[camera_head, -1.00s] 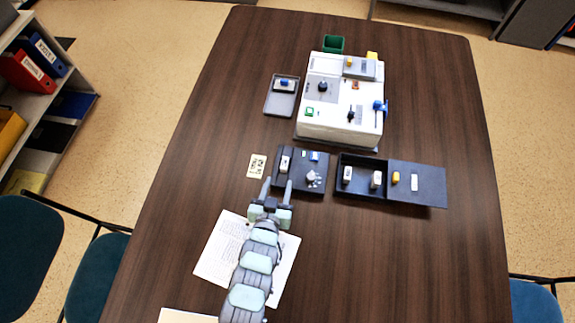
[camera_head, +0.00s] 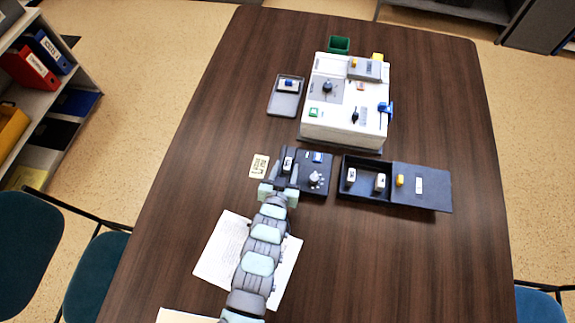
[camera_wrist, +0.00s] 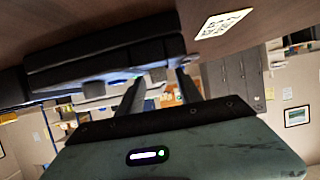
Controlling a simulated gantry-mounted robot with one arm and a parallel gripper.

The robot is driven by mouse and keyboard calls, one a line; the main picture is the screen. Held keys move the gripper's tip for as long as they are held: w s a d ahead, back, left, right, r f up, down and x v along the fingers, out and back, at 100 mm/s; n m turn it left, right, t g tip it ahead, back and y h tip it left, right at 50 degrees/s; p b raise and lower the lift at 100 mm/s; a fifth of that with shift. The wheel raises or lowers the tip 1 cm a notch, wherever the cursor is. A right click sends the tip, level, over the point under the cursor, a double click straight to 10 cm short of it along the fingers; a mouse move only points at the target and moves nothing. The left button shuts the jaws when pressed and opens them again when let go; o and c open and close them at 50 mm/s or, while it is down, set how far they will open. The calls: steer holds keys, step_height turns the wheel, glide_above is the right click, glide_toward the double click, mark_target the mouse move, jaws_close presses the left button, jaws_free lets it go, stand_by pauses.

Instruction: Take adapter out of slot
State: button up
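A small white adapter with a dark mark (camera_head: 288,162) stands in the left part of a dark block (camera_head: 326,187) on the table. My gripper (camera_head: 289,165) is at the left part of this block, with one finger on either side of the adapter in the head view. In the wrist view the two fingers (camera_wrist: 160,88) are apart, with a gap between them. The dark block shows there as a long black shape (camera_wrist: 105,62). The adapter is not clear in the wrist view, so I cannot tell whether a finger touches it.
A dark open box (camera_head: 366,194) with white pieces stands to the right, beside a dark panel (camera_head: 436,195). A white machine (camera_head: 340,130) with a blue handle (camera_head: 385,108) stands behind. A printed card (camera_head: 259,166) lies left of the block, and paper (camera_head: 215,253) lies under my arm.

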jaws_close()
steer(key=shift+r, duration=0.15)
stand_by(0.4)
